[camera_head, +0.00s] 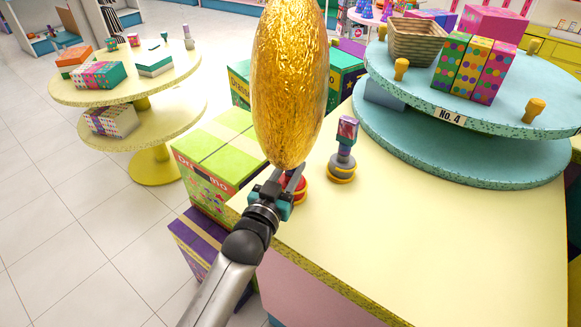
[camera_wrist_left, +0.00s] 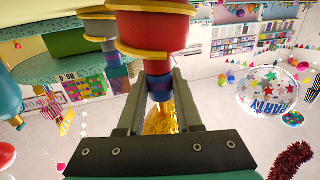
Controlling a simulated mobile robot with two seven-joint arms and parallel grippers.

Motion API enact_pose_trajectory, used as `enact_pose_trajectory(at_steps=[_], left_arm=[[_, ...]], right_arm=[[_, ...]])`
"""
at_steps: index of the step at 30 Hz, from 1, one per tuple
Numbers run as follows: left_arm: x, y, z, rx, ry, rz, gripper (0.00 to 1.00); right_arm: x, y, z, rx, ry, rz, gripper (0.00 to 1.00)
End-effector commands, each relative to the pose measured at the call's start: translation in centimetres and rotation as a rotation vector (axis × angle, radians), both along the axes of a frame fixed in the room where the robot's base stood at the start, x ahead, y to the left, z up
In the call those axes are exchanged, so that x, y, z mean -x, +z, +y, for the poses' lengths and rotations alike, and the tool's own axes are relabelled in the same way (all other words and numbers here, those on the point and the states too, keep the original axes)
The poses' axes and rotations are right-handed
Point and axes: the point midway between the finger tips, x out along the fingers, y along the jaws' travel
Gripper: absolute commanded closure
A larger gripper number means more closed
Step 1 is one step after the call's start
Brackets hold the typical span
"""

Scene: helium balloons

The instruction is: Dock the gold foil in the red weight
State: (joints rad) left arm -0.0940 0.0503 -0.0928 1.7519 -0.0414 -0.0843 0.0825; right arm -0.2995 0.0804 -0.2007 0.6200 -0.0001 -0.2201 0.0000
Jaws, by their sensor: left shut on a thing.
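The gold foil (camera_head: 289,80) is a tall, crinkled gold balloon standing nearly upright above the table's near left corner. My left gripper (camera_head: 281,185) is at its lower end. In the left wrist view, the gripper (camera_wrist_left: 158,83) is shut on the foil's blue-purple stem (camera_wrist_left: 160,86), with gold foil (camera_wrist_left: 161,119) showing behind. The red weight (camera_head: 298,187) has a yellow ring and stands on the table, partly hidden by the gripper. In the left wrist view the red weight (camera_wrist_left: 151,32) is in line with the stem. I cannot tell whether the stem is fully seated. My right gripper is not in view.
A grey weight (camera_head: 342,170) with a yellow ring and a colourful top stands just right. A blue tiered stand (camera_head: 400,140) fills the table's back right. The yellow tabletop (camera_head: 430,240) is clear in front. A green gift box (camera_head: 213,150) is left of the table.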

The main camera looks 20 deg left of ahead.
Motion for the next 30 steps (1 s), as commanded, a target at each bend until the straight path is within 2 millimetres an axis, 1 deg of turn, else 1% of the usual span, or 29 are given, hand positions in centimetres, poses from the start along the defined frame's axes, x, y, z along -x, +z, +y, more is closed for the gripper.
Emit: enact_pose_trajectory(at_steps=[2,3,12,21,30], left_arm=[[0.0,0.0,0.0,0.000,0.000,0.000,1.00],[0.0,0.0,0.0,0.000,0.000,0.000,0.65],[0.0,0.0,0.0,0.000,0.000,0.001,0.31],[0.2,0.0,0.0,0.000,0.000,0.002,0.31],[2.5,0.1,0.2,0.000,0.000,0.004,0.31]], right_arm=[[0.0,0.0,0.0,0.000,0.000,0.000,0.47],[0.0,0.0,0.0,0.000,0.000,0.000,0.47],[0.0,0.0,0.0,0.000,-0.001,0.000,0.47],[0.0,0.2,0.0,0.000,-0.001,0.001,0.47],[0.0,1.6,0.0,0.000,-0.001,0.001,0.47]])
